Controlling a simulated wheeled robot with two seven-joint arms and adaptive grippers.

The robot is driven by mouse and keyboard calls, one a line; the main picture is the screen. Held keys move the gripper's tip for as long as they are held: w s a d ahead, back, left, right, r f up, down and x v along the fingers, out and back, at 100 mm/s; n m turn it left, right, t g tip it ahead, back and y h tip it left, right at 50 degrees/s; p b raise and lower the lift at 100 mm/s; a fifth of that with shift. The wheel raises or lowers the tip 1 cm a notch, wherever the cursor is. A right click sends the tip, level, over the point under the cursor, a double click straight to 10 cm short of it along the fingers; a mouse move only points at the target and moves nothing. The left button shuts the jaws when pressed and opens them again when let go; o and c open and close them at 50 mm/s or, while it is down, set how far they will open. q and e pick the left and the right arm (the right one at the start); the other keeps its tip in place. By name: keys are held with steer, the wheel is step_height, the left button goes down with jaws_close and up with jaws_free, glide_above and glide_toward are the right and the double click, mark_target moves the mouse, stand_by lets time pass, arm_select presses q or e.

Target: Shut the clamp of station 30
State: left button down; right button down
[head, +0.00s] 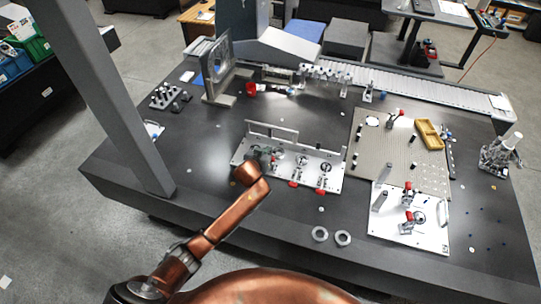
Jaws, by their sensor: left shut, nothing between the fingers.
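A pale fixture plate (245,158) with a raised back rail lies in the middle of the dark table. It carries several toggle clamps with red handles, among them a middle clamp (302,161) and a right clamp (325,169). My left gripper (265,155) is over the left part of this plate, shut and empty, close to the leftmost clamp there. It partly hides that clamp, and I cannot tell if they touch. A second white plate (385,226) at the right front bears two more red-handled clamps (408,187). No station number is readable. My right gripper is not in view.
A grey post (105,95) rises at the left. A perforated plate (375,150) with a yellow bracket (429,134) lies right of the fixture. Two metal rings (320,234) lie at the front. A conveyor (430,97) runs along the back. The table's left front is clear.

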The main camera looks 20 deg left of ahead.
arm_select(q)
steer(key=w+f, duration=0.1)
steer(key=f, duration=0.1)
steer(key=w+f, duration=0.3)
steer(key=f, duration=0.1)
steer(key=shift+w+f+b, duration=0.1)
steer(key=shift+w+b, duration=0.2)
steer(key=shift+w, duration=0.05)
steer(key=shift+s+f, duration=0.15)
steer(key=shift+s, duration=0.15)
steer(key=shift+s+d+f, duration=0.1)
steer(key=shift+f, duration=0.1)
